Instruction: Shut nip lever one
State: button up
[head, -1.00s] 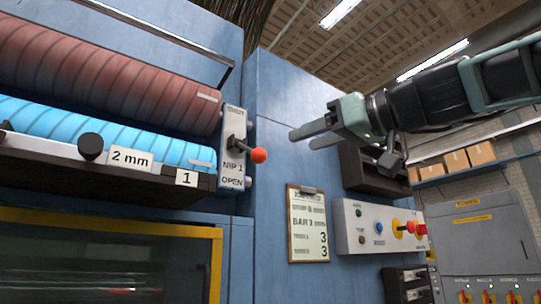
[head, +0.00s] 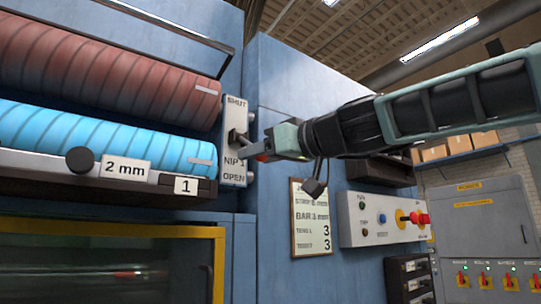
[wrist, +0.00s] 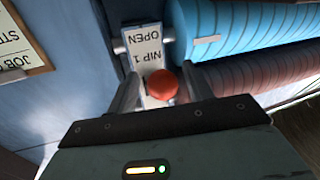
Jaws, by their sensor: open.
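The nip 1 lever has a red ball knob (wrist: 162,84) and a dark arm (head: 236,137) on a pale plate (head: 235,110) marked SHUT at the top, NIP 1 and OPEN at the bottom. My gripper (head: 250,152) is at the lever, its fingers reaching toward the plate. In the wrist view my gripper (wrist: 160,92) is open, with one finger on each side of the red knob. I cannot tell whether either finger touches it. In the head view the gripper covers most of the knob.
A red-brown roller (head: 110,75) and a blue roller (head: 100,140) lie left of the plate. A clipboard (head: 310,222) hangs on the blue cabinet below my arm. A control panel (head: 385,220) with buttons and a red knob juts out at right.

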grip_shut()
jog(key=shift+s+d+r+p, duration=0.15)
jog(key=shift+r+p, duration=0.45)
jog(key=shift+p, duration=0.65)
jog(key=p, duration=0.2)
jog(key=r+g+h+p, duration=0.1)
jog(key=p, duration=0.1)
jog(key=r+p, duration=0.1)
jog(key=p, duration=0.2)
jog(key=shift+s+d+r+m+g+h, duration=0.2)
jog(key=shift+s+d+m+g+h, duration=0.1)
jog(key=shift+d+h, duration=0.1)
notch_tip(320, 180, up, 10)
jog(key=g+h+p, duration=0.2)
jog(key=p, duration=1.1)
jog(key=shift+w+a+r+m+g, duration=0.15)
jog(key=shift+w+a+m+g, duration=0.15)
jog(key=shift+w+m, duration=0.1)
